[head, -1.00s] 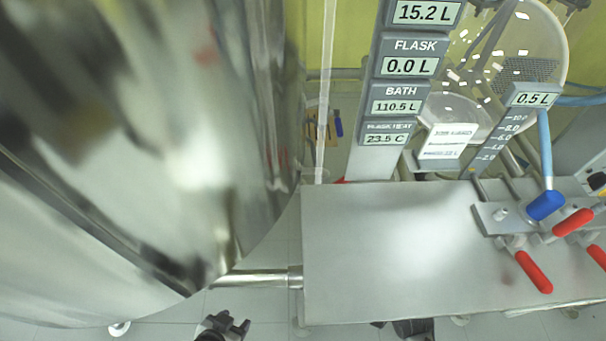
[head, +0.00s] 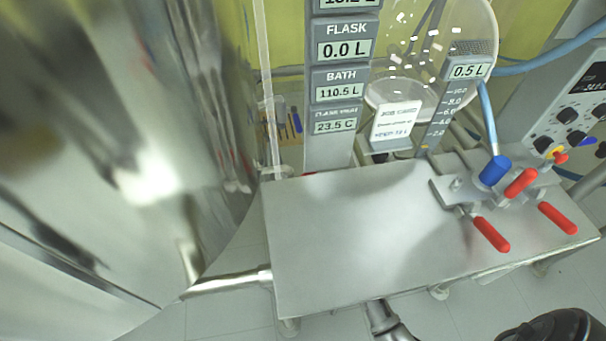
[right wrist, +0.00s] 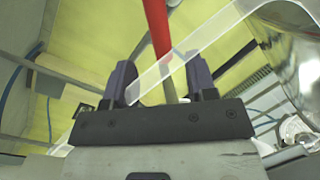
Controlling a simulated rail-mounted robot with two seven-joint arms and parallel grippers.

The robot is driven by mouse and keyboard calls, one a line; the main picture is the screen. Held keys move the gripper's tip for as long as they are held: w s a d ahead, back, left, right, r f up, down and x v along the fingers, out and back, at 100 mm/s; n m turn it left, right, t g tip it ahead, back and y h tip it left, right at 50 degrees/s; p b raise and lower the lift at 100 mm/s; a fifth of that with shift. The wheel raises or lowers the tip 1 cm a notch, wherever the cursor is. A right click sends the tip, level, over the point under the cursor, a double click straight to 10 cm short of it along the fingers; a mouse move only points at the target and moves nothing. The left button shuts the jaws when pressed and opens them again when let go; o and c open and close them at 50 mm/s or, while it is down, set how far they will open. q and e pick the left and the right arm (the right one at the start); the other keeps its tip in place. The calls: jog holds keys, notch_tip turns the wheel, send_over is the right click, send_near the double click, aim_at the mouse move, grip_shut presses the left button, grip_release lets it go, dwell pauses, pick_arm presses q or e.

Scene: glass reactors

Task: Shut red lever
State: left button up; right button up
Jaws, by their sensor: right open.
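Three red levers show at the right of the bench in the head view: an upper one (head: 520,183), a front one (head: 492,234) and a right one (head: 558,218). They sit on a metal valve block (head: 450,188), beside a blue fitting (head: 495,170). Which lever the task means I cannot tell. In the right wrist view my right gripper (right wrist: 160,85) is open, with its dark fingers apart. A red rod (right wrist: 155,25) and a clear strip show in line with the gap; their depth is unclear. Neither gripper is recognisable in the head view.
A large shiny metal vessel (head: 120,150) fills the left. The steel bench (head: 340,230) is clear in its middle. Behind it stand a display column (head: 345,60) and a glass flask (head: 430,50). A control box with knobs (head: 575,110) stands at the right.

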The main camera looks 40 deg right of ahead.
jog(key=b+x, duration=0.4)
jog(key=x, duration=0.5)
jog(key=shift+w, duration=0.2)
jog(key=shift+d, duration=0.1)
jog(key=shift+c, duration=0.3)
grip_shut()
